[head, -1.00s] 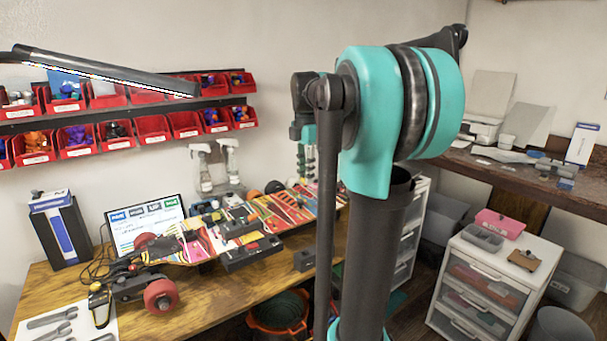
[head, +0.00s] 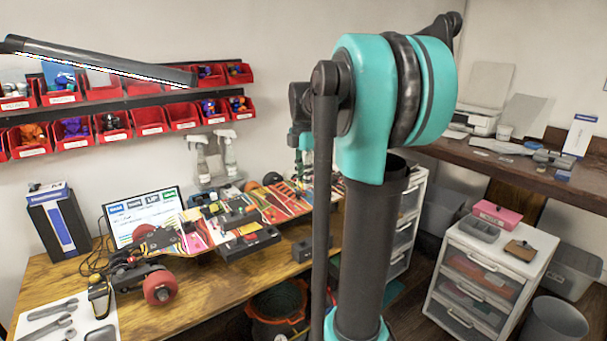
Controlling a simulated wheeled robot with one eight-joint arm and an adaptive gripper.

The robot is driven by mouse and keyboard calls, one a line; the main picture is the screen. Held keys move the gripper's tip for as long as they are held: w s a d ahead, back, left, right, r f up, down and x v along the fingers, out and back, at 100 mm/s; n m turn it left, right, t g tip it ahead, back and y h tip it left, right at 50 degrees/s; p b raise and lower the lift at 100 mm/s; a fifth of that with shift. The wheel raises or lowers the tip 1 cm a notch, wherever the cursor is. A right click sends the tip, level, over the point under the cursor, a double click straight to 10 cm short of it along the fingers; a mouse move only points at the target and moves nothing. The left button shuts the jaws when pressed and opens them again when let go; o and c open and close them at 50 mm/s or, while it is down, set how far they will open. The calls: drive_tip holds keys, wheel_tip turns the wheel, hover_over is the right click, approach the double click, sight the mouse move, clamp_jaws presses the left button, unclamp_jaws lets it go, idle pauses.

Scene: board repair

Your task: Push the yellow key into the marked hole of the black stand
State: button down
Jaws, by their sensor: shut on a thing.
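My gripper (head: 303,165) shows small and far off above the workbench, left of my thick upright arm link and partly hidden by it. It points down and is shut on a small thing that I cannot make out. I cannot pick out the yellow key. A black block (head: 250,244) with small details on its top lies on the bench in front of the colourful board, left of and below the gripper. It may be the black stand, but no marked hole can be told. A smaller dark block (head: 302,250) sits to its right.
A long colourful board (head: 285,205) with red wheels (head: 160,287) lies along the wooden bench (head: 205,298). A screen (head: 143,217), spray bottles (head: 230,155) and red bins (head: 150,120) stand behind. A white drawer unit (head: 480,270) stands right. Bare bench shows at the front.

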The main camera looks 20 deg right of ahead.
drive_tip(key=shift+f, duration=9.35)
drive_tip(key=shift+f, duration=1.6)
